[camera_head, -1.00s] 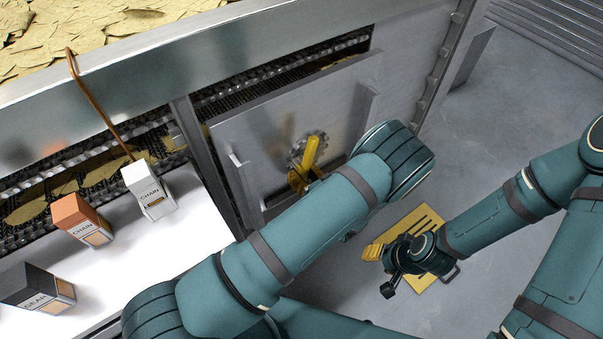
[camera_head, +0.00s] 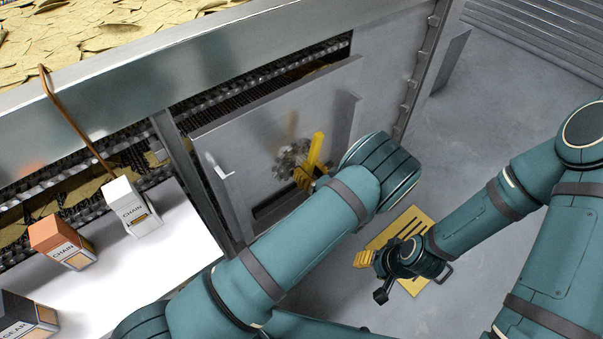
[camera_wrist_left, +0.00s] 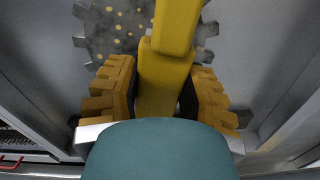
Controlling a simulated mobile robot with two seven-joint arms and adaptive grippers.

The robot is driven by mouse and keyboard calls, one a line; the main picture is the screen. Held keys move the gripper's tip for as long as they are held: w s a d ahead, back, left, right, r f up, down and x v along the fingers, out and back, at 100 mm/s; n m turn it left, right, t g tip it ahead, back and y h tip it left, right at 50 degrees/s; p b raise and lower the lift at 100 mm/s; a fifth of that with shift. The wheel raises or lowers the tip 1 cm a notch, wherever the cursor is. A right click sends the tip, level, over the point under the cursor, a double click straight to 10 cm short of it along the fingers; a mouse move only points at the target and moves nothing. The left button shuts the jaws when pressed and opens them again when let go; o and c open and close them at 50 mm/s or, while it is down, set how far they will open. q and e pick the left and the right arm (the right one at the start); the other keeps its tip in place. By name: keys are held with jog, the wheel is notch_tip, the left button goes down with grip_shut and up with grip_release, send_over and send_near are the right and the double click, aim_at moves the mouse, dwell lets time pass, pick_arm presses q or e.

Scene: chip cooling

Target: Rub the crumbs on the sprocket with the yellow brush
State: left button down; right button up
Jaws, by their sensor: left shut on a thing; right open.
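The sprocket (camera_head: 290,160) is a grey toothed disc on the front of the metal panel. In the left wrist view the sprocket (camera_wrist_left: 112,35) has several pale yellow crumbs on its face. The yellow brush (camera_head: 317,150) stands at the sprocket's right side, slightly tilted; whether it touches is unclear. My left gripper (camera_head: 304,179) is shut on the brush's yellow handle (camera_wrist_left: 162,75), with a yellow ridged finger on each side. The bristles are hidden in the wrist view. My right gripper (camera_head: 366,258) is open and empty, low over the floor at right.
A white table (camera_head: 165,240) at left holds a white box (camera_head: 130,208), an orange box (camera_head: 62,243) and a dark box (camera_head: 25,315). A yellow slotted plate (camera_head: 412,222) lies under my right gripper. Chips cover the top conveyor.

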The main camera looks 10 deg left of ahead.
aim_at(292, 160)
pick_arm(q)
jog(key=shift+w+d+r+p, duration=0.55)
jog(key=shift+w+d+r, duration=0.35)
jog(key=shift+w+d, duration=0.7)
jog(key=shift+s+a+p, duration=1.4)
jog(key=shift+s+a, duration=0.6)
jog(key=shift+s, duration=0.05)
jog(key=shift+s+a+p, duration=0.5)
jog(key=shift+s+a, duration=0.4)
jog(key=shift+s, duration=0.25)
jog(key=shift+s+a+p, duration=0.5)
jog(key=shift+s+a, duration=0.4)
jog(key=shift+s, duration=0.2)
jog(key=shift+d+r+p, duration=0.1)
jog(key=shift+r+p, duration=0.55)
jog(key=shift+r, duration=0.2)
jog(key=shift+w+d+f+b, duration=0.15)
jog(key=shift+w+d+b, duration=0.3)
jog(key=shift+w, duration=0.1)
jog(key=shift+w+d+b, duration=0.35)
jog(key=shift+w, duration=0.2)
jog(key=shift+w+d+b, duration=0.3)
jog(key=shift+w+d, duration=0.05)
jog(key=shift+w, duration=0.2)
